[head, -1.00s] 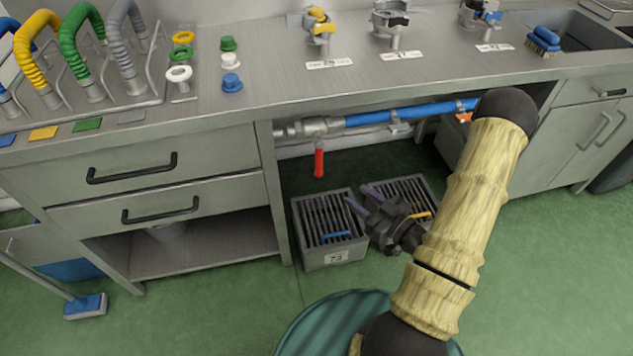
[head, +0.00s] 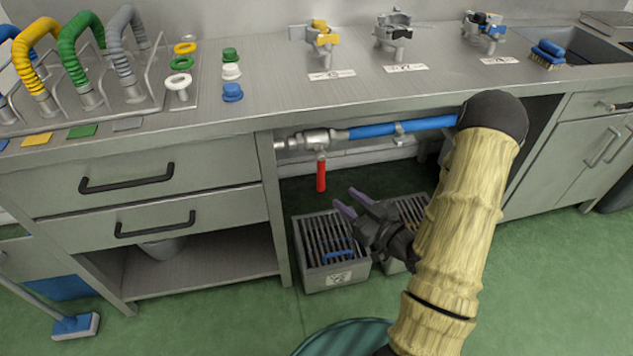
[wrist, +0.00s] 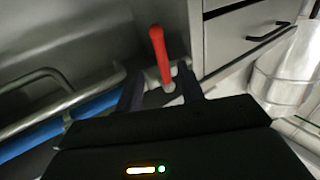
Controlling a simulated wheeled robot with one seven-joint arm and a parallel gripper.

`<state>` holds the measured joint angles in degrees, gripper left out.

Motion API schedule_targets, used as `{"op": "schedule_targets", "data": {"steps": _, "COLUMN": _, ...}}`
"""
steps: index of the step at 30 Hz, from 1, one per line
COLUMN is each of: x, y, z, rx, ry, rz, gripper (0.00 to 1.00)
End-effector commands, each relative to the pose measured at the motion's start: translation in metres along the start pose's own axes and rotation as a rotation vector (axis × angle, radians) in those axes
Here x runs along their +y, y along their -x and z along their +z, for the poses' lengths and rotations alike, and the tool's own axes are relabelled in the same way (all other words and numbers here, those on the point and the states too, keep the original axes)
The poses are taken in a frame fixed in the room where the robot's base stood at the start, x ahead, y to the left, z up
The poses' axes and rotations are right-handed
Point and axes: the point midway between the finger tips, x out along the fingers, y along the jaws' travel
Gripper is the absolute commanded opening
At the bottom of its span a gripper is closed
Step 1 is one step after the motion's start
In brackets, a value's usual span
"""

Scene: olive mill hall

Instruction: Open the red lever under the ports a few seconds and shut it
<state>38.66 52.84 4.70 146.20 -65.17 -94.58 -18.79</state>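The red lever (head: 321,175) hangs straight down from a metal valve (head: 316,139) on the pipe under the counter. It also shows in the wrist view (wrist: 159,55), ahead of my gripper. My gripper (head: 349,203) is low and to the right of the lever in the head view, above the grated boxes. Its two purplish fingers are apart with nothing between them. In the wrist view the fingers (wrist: 160,88) show on either side of the lever's line. I see no contact with the lever. Three ports (head: 320,42), (head: 394,38), (head: 483,32) stand on the counter above.
A blue hose (head: 400,128) runs right from the valve under the counter edge. Grated boxes (head: 335,280) stand on the floor below. A drawer cabinet (head: 150,190) bounds the left side. Coloured hoses and caps stand on the counter.

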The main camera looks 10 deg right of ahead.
Motion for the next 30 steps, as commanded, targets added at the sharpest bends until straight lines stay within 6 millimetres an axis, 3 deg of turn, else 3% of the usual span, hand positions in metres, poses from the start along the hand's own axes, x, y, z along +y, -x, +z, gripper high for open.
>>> {"op": "schedule_targets", "data": {"steps": 18, "x": -0.001, "y": -0.104, "z": 0.0, "rx": 0.003, "ry": 0.001, "rz": -0.003, "gripper": 0.39}}
{"op": "schedule_targets", "data": {"steps": 24, "x": 0.0, "y": -0.119, "z": 0.0, "rx": 0.001, "ry": 0.0, "rz": 0.0, "gripper": 0.39}}
{"op": "schedule_targets", "data": {"steps": 30, "x": 0.001, "y": -0.12, "z": -0.001, "rx": 0.001, "ry": -0.001, "rz": 0.003, "gripper": 0.39}}
